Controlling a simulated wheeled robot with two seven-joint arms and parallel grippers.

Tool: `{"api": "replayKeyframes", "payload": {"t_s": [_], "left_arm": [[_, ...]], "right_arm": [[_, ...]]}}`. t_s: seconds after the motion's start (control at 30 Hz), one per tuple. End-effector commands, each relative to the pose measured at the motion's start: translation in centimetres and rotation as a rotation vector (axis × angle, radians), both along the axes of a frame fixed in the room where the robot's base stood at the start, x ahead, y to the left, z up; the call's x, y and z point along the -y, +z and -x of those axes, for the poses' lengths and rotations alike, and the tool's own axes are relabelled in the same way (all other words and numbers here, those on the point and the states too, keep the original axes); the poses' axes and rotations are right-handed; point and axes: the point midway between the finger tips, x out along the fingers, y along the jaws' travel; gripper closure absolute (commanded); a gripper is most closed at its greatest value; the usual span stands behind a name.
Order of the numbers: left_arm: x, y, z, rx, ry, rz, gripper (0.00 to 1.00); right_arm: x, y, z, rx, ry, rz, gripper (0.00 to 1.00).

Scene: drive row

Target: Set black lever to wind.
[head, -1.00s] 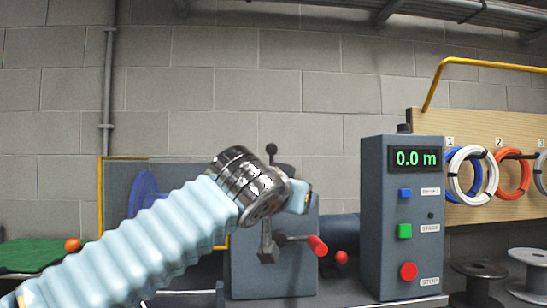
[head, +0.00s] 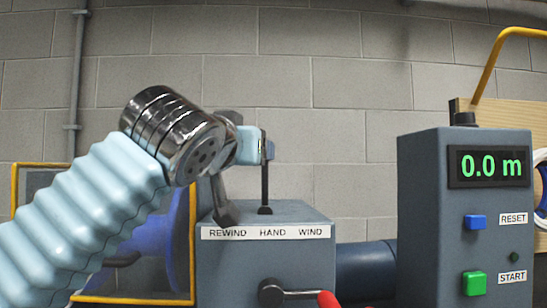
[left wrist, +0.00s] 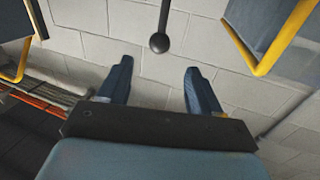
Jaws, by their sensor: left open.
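The black lever (head: 265,188) stands about upright on top of the grey drive box (head: 300,217), above the HAND mark of the REWIND, HAND, WIND label (head: 265,232). My left gripper (head: 266,147) is at the lever's upper end and hides its knob in the head view. In the left wrist view the lever's round black knob (left wrist: 160,42) shows just beyond and roughly midway between the open fingers (left wrist: 156,66). No contact with the knob can be made out. My right gripper is not in view.
A grey control post (head: 430,210) with a 0.0 m display stands to the right. A red-handled crank (head: 328,299) is on the box front. A yellow-framed guard (head: 193,240) and blue reel (head: 160,245) are left. A block wall is behind.

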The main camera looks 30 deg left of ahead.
Motion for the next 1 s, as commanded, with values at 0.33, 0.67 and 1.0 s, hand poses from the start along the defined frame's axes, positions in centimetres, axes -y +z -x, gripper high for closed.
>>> {"api": "replayKeyframes", "payload": {"t_s": [0.33, 0.67, 1.0], "left_arm": [[-1.5, 0.1, -5.9, -0.004, 0.001, -0.001, 0.36], [-3.2, 0.2, -12.0, -0.002, 0.001, -0.001, 0.36], [-3.6, -0.1, -13.3, -0.001, 0.000, 0.000, 0.36]], "right_arm": [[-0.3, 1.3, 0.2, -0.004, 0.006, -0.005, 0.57], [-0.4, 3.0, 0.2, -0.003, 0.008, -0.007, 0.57], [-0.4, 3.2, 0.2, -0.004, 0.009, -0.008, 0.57]]}}
